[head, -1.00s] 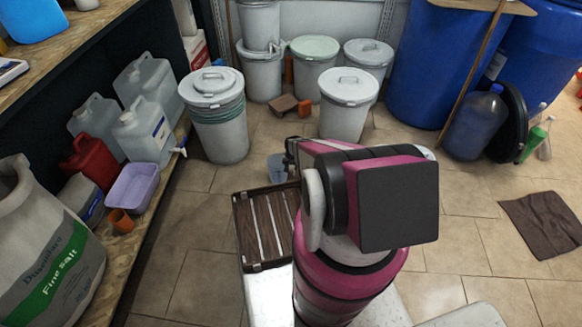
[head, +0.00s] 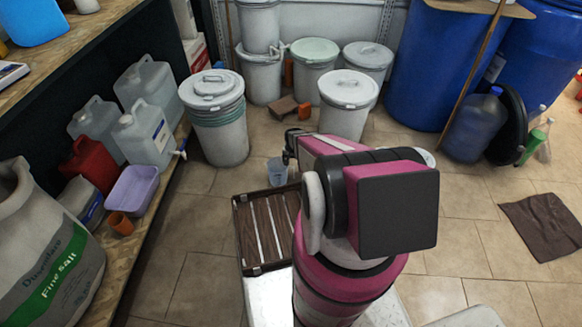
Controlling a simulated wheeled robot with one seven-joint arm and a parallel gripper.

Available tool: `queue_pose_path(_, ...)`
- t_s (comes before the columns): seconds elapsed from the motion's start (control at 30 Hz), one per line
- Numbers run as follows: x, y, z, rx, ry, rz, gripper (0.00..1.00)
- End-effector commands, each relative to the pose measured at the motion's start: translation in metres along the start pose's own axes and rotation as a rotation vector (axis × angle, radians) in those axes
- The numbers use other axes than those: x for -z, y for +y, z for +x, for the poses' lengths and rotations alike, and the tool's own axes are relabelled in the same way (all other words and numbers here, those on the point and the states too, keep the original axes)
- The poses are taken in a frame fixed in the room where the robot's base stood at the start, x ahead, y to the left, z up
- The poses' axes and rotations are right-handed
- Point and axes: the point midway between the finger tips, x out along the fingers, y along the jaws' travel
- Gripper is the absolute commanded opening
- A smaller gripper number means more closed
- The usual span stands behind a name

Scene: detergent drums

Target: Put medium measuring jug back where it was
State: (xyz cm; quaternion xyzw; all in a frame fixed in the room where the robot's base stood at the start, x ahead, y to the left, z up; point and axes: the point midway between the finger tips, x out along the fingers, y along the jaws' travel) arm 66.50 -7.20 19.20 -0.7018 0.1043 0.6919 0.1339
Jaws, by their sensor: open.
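A small bluish-grey translucent jug (head: 277,172) stands upright just beyond the slatted rack, left of my gripper. It looks like the measuring jug, but its size marks are too small to read. My gripper (head: 289,150) shows only in part, as a dark edge at the far end of my pink and black arm. It is open, close above and to the right of the jug. My arm hides most of the fingers, and I cannot tell whether they touch the jug.
A brown slatted rack (head: 266,232) lies in front of me. Lidded white drums (head: 347,104) stand behind. On the left shelf are jerrycans, a lilac tub (head: 132,188), an orange cup (head: 121,223) and a salt sack (head: 50,250). Open tiled floor lies to the right, with a brown cloth (head: 545,225).

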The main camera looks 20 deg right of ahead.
Motion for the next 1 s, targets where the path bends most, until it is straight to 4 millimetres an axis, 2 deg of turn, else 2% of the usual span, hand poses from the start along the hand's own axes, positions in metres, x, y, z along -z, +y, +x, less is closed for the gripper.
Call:
queue_pose_path(0.03, -0.002, 0.001, -0.012, 0.0, 0.001, 0.0, 0.72)
queue_pose_path(0.1, -0.002, 0.001, -0.023, 0.0, 0.0, 0.0, 0.72)
queue_pose_path(0.37, -0.002, 0.0, -0.047, -0.001, -0.001, -0.001, 0.72)
queue_pose_path(0.47, -0.01, -0.002, -0.07, -0.001, 0.0, -0.016, 0.72)
queue_pose_path(0.57, -0.029, -0.008, -0.115, -0.005, 0.001, -0.053, 0.72)
queue_pose_path(0.7, -0.074, -0.017, -0.204, -0.014, 0.002, -0.134, 0.72)
queue_pose_path(0.8, -0.11, -0.021, -0.264, -0.021, 0.0, -0.195, 0.72)
queue_pose_path(0.9, -0.144, -0.022, -0.313, -0.027, -0.001, -0.249, 0.72)
queue_pose_path(1.0, -0.172, -0.022, -0.348, -0.034, -0.004, -0.292, 0.72)
